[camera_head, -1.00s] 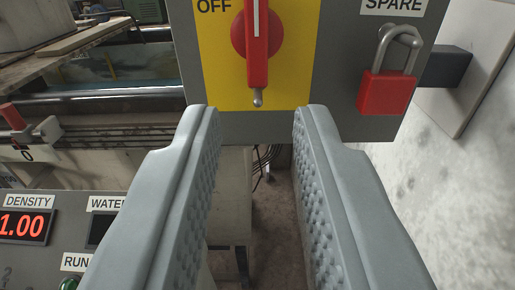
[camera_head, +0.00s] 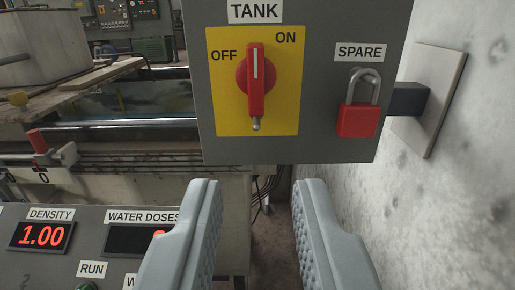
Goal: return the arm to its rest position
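My gripper (camera_head: 248,190) is open and empty at the bottom of the picture, its two grey fingers apart with only floor and machinery behind them. It is below the grey switch box (camera_head: 350,25), with no visible contact. On the box, a red rotary switch (camera_head: 256,80) sits on a yellow plate (camera_head: 224,110) with its handle vertical, between the OFF and ON labels. The TANK label (camera_head: 255,11) is above it. My arm behind the gripper does not show.
A red padlock (camera_head: 358,120) hangs under the SPARE label on the box. A pale wall (camera_head: 450,200) closes the right side. A control panel (camera_head: 60,270) with a DENSITY display reading 1.00 is at lower left. Machine rails and a roller (camera_head: 120,132) lie at left.

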